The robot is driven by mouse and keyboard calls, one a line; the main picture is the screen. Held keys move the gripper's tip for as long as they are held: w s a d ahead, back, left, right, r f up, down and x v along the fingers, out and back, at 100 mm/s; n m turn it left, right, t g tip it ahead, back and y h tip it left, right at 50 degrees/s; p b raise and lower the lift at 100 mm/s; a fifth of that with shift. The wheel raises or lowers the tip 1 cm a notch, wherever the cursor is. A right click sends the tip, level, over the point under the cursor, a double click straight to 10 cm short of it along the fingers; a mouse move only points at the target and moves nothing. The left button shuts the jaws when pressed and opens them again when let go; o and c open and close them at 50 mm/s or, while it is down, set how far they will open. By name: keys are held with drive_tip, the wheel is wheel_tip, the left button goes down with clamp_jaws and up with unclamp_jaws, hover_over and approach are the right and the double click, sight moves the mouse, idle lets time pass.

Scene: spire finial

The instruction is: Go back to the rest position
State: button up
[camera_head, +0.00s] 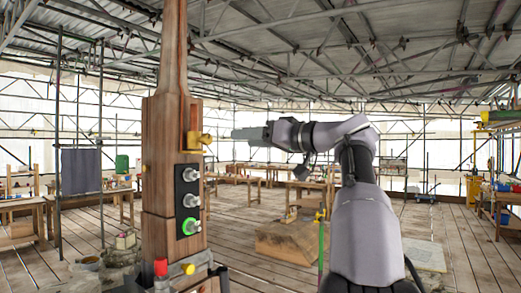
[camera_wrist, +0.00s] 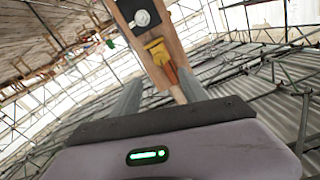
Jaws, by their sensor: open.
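My gripper (camera_head: 236,133) points left at the wooden spire (camera_head: 160,150), with a visible gap between its tips and the wood. In the wrist view my gripper (camera_wrist: 160,78) shows two grey fingers standing apart with nothing held between them. A yellow fitting (camera_head: 197,141) sits on the spire's right side, level with my gripper. In the wrist view the yellow fitting (camera_wrist: 157,50) shows beyond the fingers, beside a reddish-brown wooden piece (camera_wrist: 170,74). My arm rises at the right and bends left at the top.

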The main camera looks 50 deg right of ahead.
drive_tip(key=s, duration=0.4)
drive_tip(key=shift+d, duration=0.15)
drive_tip(key=shift+w, duration=0.1)
